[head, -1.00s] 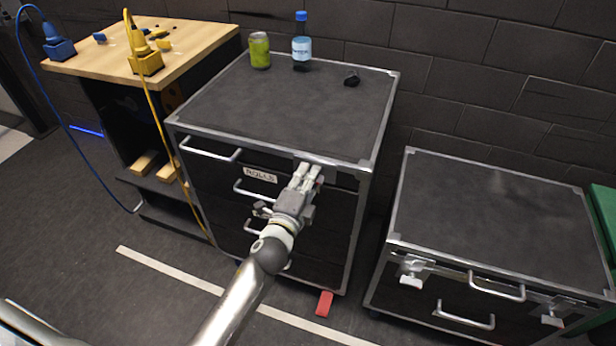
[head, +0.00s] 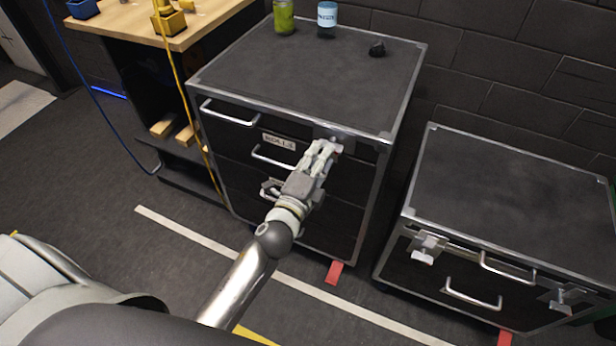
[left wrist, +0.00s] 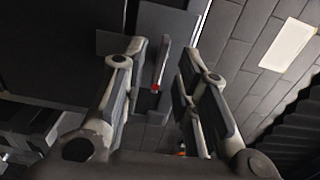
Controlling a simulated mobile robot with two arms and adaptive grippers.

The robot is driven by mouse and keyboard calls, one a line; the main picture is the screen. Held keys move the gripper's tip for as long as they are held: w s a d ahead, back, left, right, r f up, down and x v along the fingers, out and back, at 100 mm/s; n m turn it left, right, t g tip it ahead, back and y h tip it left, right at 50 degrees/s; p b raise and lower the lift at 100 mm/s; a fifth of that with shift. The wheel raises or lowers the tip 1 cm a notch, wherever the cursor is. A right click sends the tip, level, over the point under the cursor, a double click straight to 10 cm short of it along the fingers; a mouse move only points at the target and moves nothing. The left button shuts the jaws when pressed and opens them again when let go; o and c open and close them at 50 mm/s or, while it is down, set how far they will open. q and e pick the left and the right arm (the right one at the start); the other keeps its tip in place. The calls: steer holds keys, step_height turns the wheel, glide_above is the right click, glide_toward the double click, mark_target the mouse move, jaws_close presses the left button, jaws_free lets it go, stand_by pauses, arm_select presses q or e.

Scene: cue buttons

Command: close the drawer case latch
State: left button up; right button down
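The drawer case (head: 300,75) is a dark cabinet with metal edges, several drawers and a small label. Its latch (head: 340,133) is a grey metal piece near the top right of the front, mostly hidden behind my gripper. My left gripper (head: 323,158) is at the latch, fingers pointing up at it. In the left wrist view the fingers (left wrist: 165,88) are apart, with a thin grey latch plate (left wrist: 162,65) with a red spot between them. I cannot tell whether either finger touches it. My right gripper is out of view.
A green can (head: 284,18), a bottle (head: 327,18) and a small black object (head: 377,49) stand on the case. A lower case with latches (head: 500,200) stands to the right. A wooden-topped bench (head: 200,25) with cables is to the left. The floor in front is clear.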

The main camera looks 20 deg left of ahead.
arm_select(q)
steer(key=s, duration=0.7)
steer(key=shift+s+a, duration=0.15)
steer(key=shift+s, duration=0.25)
steer(key=s+f+n+g, duration=0.2)
steer(key=s+f+g, duration=0.1)
steer(key=f, duration=0.8)
steer(key=s+f+n+g, duration=0.3)
steer(key=s+f, duration=0.1)
steer(key=f, duration=0.7)
steer(key=s+f+n+g, duration=0.2)
steer(key=s+f, duration=0.1)
steer(key=f, duration=0.9)
steer(key=s+a+f+n+g, duration=0.1)
steer(key=s+f+n+g, duration=0.2)
steer(key=s+f, duration=0.3)
steer(key=s+a+f+n+g, duration=0.2)
steer(key=s+f, duration=0.4)
steer(key=s, duration=0.7)
steer(key=s+a+f+n+g, duration=0.2)
steer(key=s+f, duration=0.4)
steer(key=s, duration=0.4)
steer(key=shift+a+f+n+g+y, duration=0.15)
steer(key=shift+n+g+y, duration=0.15)
steer(key=shift+n+g, duration=0.65)
